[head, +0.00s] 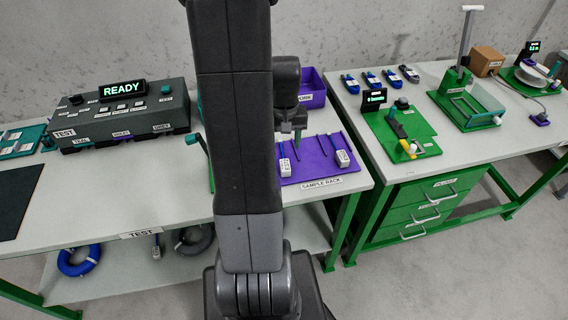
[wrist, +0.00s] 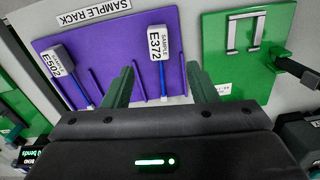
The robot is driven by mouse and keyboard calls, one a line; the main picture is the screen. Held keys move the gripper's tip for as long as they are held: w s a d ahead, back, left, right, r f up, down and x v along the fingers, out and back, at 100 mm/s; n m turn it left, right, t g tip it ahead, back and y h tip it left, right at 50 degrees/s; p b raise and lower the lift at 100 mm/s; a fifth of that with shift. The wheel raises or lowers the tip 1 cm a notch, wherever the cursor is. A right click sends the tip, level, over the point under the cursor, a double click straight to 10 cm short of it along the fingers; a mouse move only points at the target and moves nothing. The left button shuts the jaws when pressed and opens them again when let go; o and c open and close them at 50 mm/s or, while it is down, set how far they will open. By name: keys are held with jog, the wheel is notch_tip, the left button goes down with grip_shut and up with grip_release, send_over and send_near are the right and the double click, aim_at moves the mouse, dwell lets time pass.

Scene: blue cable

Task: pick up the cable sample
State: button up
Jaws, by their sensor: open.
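Two cable samples lie on the purple sample rack (head: 315,172), which also shows in the wrist view (wrist: 112,62). Each has a white tag and a thin blue cable. Sample E372 (wrist: 158,42) is ahead of my gripper (wrist: 160,88), its cable running down between the two fingers. Sample E502 (wrist: 57,62) is to the left, outside the fingers. In the head view the tags show at the rack's left (head: 285,168) and right (head: 342,157). My gripper is open, with nothing held. Its height above the rack is hard to tell.
Thin upright dividers (wrist: 140,83) stand on the rack. A green fixture (wrist: 246,50) with a dark lever (wrist: 290,65) is close on the right in the wrist view. A purple bin (head: 313,88) stands behind the rack. The grey tester (head: 120,118) reads READY.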

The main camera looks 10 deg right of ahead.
aim_at(285, 163)
jog(key=shift+d+f+p, duration=0.1)
jog(key=shift+f+p, duration=0.2)
jog(key=shift+f, duration=4.35)
jog(key=c, duration=1.1)
